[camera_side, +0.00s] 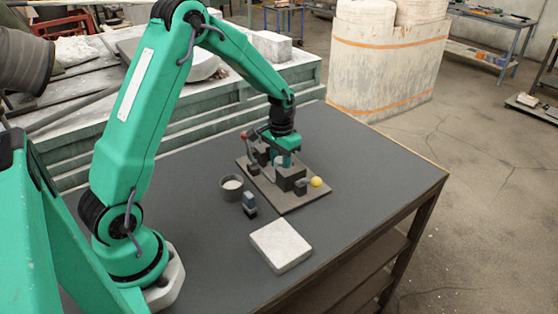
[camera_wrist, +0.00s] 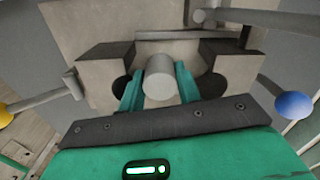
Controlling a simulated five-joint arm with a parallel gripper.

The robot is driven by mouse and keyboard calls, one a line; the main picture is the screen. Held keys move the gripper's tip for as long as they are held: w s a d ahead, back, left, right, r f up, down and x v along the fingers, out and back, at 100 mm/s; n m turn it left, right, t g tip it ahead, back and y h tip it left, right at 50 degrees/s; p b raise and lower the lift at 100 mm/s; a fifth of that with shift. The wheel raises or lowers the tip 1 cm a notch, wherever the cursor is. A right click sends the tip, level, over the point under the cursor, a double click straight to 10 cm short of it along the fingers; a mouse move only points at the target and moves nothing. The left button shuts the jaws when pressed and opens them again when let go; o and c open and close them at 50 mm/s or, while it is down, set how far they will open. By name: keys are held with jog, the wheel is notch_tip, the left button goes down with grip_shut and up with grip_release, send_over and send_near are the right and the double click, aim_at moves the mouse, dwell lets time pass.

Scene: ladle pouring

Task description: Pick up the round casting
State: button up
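The round casting (camera_wrist: 159,82) shows in the wrist view as a pale grey cylinder seen from its end, between two brown mould blocks (camera_wrist: 105,82) (camera_wrist: 232,68). My gripper (camera_wrist: 160,88) has one green finger on each side of it, and both fingers look pressed against its sides. The casting appears to sit low between the blocks; its far end is hidden. In the side view my gripper (camera_side: 287,160) points down into the mould, where the casting cannot be made out. The mould stands on a brown base plate (camera_side: 289,207).
A yellow knob (camera_side: 316,181) and a red knob (camera_side: 244,135) stick out from the mould. A grey cup (camera_side: 231,189) with pale contents and a small dark block (camera_side: 249,204) stand left of it. A pale slab (camera_side: 280,245) lies in front. The table's right side is clear.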

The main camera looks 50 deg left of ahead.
aim_at(281, 160)
jog(key=shift+r, duration=0.1)
jog(key=shift+c, duration=0.3)
jog(key=shift+r, duration=4.95)
jog(key=shift+d, duration=0.15)
